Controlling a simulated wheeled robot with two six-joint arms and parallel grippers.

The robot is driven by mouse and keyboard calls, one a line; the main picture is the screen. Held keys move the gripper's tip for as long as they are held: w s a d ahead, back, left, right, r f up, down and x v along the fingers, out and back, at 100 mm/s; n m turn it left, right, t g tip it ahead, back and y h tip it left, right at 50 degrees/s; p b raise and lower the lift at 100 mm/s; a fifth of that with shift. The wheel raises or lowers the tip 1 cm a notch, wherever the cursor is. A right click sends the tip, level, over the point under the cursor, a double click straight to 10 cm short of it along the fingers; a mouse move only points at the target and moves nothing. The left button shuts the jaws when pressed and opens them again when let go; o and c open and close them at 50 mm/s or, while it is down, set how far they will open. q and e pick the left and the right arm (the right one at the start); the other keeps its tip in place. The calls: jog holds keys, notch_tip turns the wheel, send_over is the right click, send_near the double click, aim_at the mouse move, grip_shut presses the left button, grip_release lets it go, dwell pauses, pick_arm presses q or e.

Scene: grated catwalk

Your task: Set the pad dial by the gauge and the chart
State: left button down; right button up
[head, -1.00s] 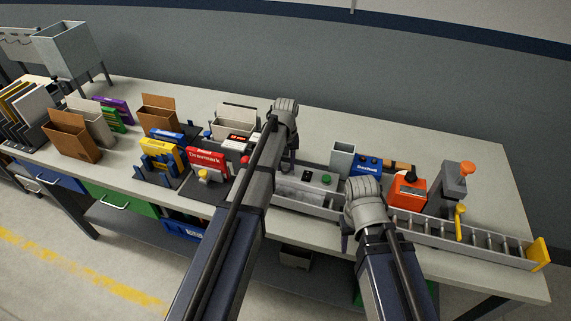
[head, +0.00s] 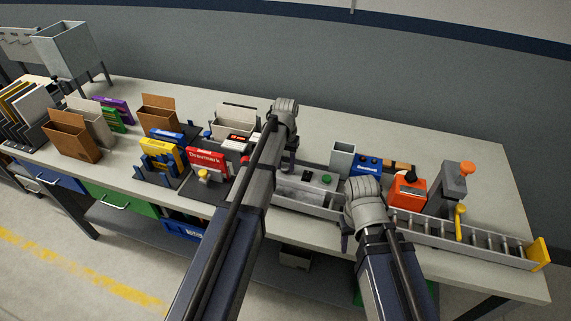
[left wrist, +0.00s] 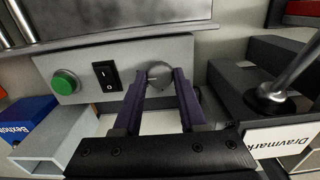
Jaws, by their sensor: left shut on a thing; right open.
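In the left wrist view a small round grey dial (left wrist: 159,74) sits on a light grey panel (left wrist: 190,52). My left gripper (left wrist: 161,82) is shut on the dial, one dark finger on each side. In the head view my left gripper (head: 289,160) is over the panel (head: 306,176) and hides the dial. A green button (left wrist: 65,82) and a black rocker switch (left wrist: 107,76) sit left of the dial. My right gripper (head: 348,240) is open at the bench's front edge, its fingers mostly hidden by its wrist. I cannot make out a gauge or chart clearly.
A channel with dividers (head: 480,247) runs right to a yellow end plate (head: 540,252). An orange box (head: 407,190) and a grey post (head: 447,188) stand behind it. A red Dravmark box (head: 206,161) stands left of my left arm.

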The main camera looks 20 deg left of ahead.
aim_at(285, 167)
pick_arm(q)
jog(key=shift+c, duration=2.3)
grip_release()
jog(key=shift+r, duration=0.15)
notch_tip(285, 167, up, 8)
jog(key=p, duration=0.8)
jog(key=shift+f, duration=0.2)
jog(key=shift+f, duration=0.1)
